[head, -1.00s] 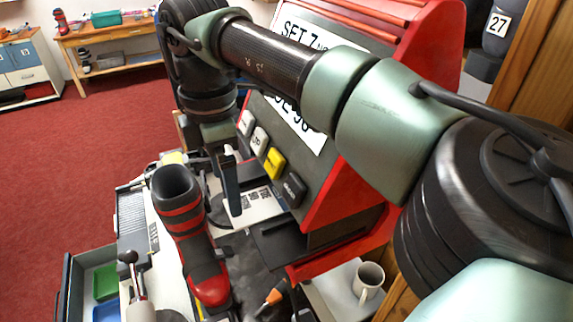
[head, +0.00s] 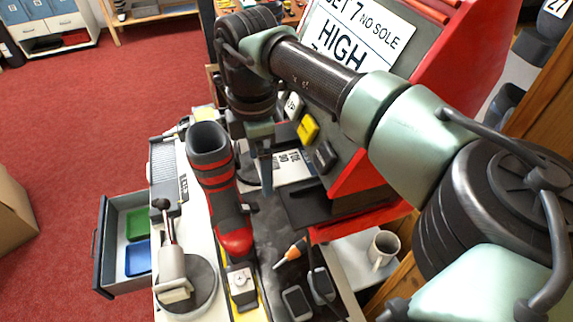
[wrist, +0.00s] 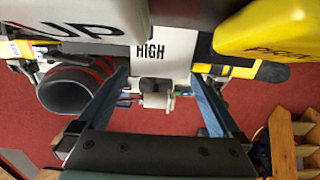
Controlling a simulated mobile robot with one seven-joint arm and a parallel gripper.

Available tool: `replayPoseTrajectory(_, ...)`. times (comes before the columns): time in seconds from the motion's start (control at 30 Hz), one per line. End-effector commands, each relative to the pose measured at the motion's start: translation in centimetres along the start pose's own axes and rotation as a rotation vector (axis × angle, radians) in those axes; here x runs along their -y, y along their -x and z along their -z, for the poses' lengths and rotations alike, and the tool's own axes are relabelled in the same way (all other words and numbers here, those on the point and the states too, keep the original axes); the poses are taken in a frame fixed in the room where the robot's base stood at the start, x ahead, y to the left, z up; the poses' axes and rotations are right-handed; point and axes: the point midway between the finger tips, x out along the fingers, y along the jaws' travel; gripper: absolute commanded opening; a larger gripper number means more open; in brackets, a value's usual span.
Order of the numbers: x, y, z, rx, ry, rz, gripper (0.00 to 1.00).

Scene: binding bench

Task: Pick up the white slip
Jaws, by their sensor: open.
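The white slip (head: 293,168) bears black print and lies at the foot of the grey and red machine in the head view. In the wrist view a white slip (wrist: 165,48) printed "HIGH" shows beyond and between the two blue fingers. My gripper (wrist: 160,85) is open and empty, with one finger on each side of the slip in that view. In the head view my gripper (head: 264,170) hangs just left of the slip, one blue finger clearly seen. I cannot tell the gap in depth between fingers and slip.
A black and red ski boot (head: 212,170) stands close left of my gripper. Push buttons, one yellow (head: 308,128), jut from the machine's front (head: 360,110). A mug (head: 382,248), an orange-tipped tool (head: 291,252) and an open drawer (head: 112,215) are nearby.

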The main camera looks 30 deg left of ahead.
Motion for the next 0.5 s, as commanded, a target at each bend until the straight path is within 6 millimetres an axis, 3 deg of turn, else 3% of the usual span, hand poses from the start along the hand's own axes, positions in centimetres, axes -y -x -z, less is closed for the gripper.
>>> replayPoseTrajectory(0.5, -0.01, -0.34, -0.01, 0.0, 0.0, 0.0, 1.0)
